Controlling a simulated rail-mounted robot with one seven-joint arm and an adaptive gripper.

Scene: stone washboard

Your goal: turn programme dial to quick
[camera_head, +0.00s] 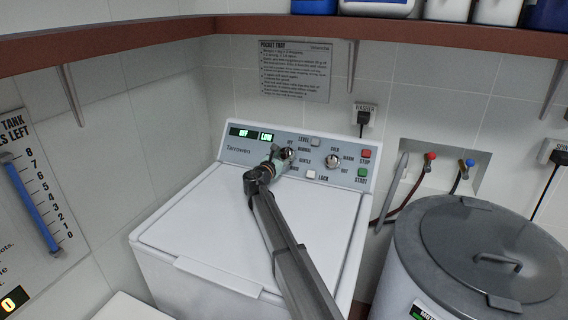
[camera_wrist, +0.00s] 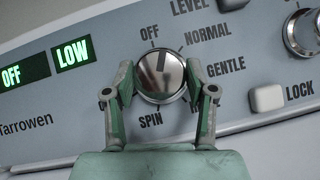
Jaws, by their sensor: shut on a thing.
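The programme dial (camera_wrist: 160,80) is a round chrome knob on the washer's grey panel. It also shows in the head view (camera_head: 287,154), partly covered by my gripper. My gripper (camera_wrist: 160,84) is shut on the dial, with one finger at its left side and one at its right. The dial's dark mark points up, close to the OFF label (camera_wrist: 150,33). NORMAL, GENTLE and SPIN labels are readable around it. A label at the lower right is mostly hidden by the right finger, and no QUICK label is readable.
Green displays (camera_wrist: 73,53) read OFF and LOW. A second knob (camera_head: 332,161), a LOCK button (camera_head: 311,174), a red STOP button (camera_head: 365,154) and a green START button (camera_head: 362,172) lie to the right. A lidded grey drum (camera_head: 480,250) stands right of the washer (camera_head: 200,215).

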